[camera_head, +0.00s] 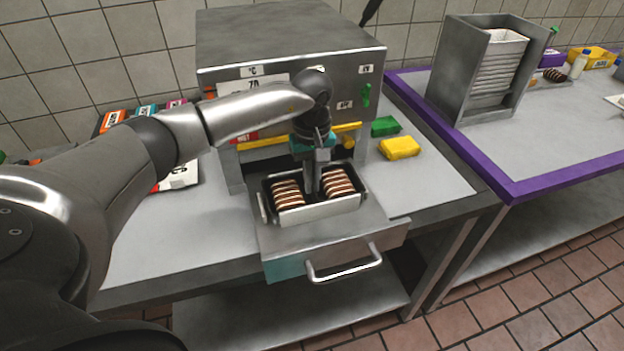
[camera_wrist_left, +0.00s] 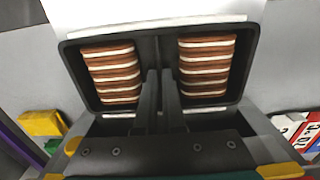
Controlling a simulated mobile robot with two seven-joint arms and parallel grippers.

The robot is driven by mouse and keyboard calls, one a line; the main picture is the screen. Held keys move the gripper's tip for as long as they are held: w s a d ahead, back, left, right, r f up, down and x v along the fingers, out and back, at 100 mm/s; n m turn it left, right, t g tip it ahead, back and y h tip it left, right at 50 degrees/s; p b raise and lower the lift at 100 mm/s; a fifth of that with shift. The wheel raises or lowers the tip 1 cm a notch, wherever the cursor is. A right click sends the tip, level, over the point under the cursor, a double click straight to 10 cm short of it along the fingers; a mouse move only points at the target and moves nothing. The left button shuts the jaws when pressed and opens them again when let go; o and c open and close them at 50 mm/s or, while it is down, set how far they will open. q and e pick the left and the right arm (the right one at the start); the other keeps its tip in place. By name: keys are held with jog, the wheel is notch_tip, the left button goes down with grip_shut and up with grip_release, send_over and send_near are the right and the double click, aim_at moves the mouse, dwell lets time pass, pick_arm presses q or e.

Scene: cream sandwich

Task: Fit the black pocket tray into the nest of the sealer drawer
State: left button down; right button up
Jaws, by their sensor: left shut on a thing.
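The black pocket tray (camera_head: 267,192) holds two stacks of brown-and-white cream sandwiches, one in each pocket. My left gripper (camera_head: 312,185) points down from above and is shut on the tray's middle divider; in the left wrist view the fingers (camera_wrist_left: 161,82) meet the tray's divider (camera_wrist_left: 158,48). The tray is level at the metal nest (camera_head: 320,212) of the pulled-out sealer drawer (camera_head: 285,240), whose front wall shows in front of it. I cannot tell whether the tray is fully seated. My right gripper is not in view.
The sealer (camera_head: 300,45) stands behind the drawer, with a yellow bar (camera_head: 270,140) across its front. A yellow block (camera_head: 400,147) and a green block (camera_head: 385,126) lie to the right. A metal rack (camera_head: 490,70) of white trays stands on the purple-edged table (camera_head: 530,150).

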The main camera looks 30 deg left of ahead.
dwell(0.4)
pick_arm(q)
jog(key=c, duration=0.9)
grip_release()
jog(key=shift+c, duration=0.2)
notch_tip(320, 180, up, 15)
jog(key=p, duration=0.1)
